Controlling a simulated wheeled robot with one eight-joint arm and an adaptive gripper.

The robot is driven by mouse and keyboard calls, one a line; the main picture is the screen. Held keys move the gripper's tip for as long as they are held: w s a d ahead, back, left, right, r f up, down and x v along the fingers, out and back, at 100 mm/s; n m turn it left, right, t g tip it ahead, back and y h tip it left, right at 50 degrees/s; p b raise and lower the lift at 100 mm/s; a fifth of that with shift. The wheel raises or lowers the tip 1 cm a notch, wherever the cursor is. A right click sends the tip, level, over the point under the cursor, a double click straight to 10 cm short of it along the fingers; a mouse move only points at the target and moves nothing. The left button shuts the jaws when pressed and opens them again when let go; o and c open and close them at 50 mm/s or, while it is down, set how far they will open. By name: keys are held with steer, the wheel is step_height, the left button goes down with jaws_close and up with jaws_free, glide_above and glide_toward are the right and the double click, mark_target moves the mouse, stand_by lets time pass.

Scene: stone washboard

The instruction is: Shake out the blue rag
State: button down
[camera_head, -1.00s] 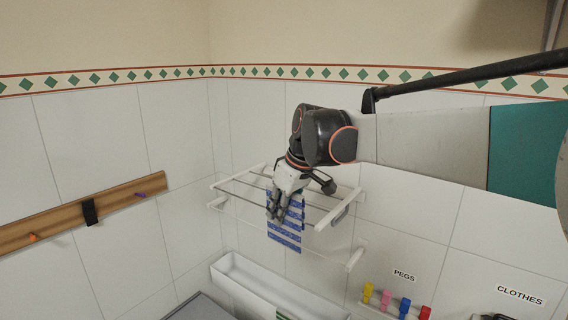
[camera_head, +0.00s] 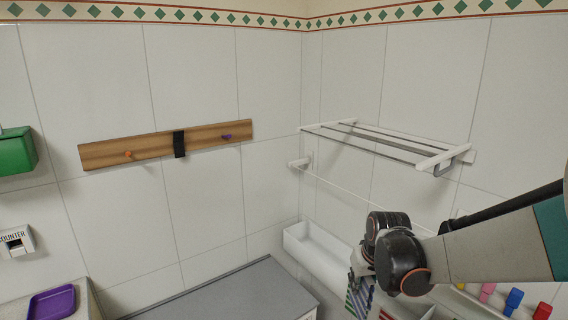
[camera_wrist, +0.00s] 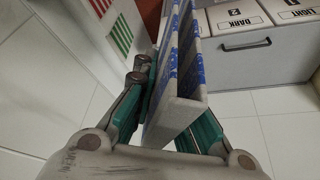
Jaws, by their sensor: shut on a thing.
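The blue rag (camera_wrist: 180,85), grey-white with blue stripes, hangs stiff and folded between the fingers of my gripper (camera_wrist: 167,100) in the wrist view. The fingers are shut on it; the rag hides part of the right finger. In the head view my gripper (camera_head: 362,278) is low at the right, beside the white wall trough.
A white wall rack (camera_head: 395,146) with bare rods is above. The trough (camera_head: 325,254) lies behind my gripper. Colored pegs (camera_head: 514,299) stand at the right. A peg board (camera_head: 205,138) is on the left wall. Grey bins labelled DARK and LIGHT (camera_wrist: 250,62) stand beyond the rag.

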mark_target(357, 310)
steer(key=shift+m, duration=0.5)
steer(key=f+b, duration=0.1)
steer(key=f, duration=0.1)
steer(key=s+f+b, duration=0.1)
steer(key=f, duration=0.2)
steer(key=f+b, duration=0.1)
steer(key=f, duration=0.2)
steer(key=shift+s+f+b, duration=0.25)
steer(key=shift+b, duration=0.05)
step_height(357, 310, up, 9)
step_height(357, 310, down, 10)
steer(key=shift+w+r, duration=0.1)
steer(key=shift+r, duration=0.05)
step_height(357, 310, up, 10)
steer(key=f, duration=0.1)
step_height(357, 310, down, 9)
steer(key=shift+s+r, duration=0.15)
steer(key=shift+s, duration=0.1)
steer(key=shift+w, duration=0.1)
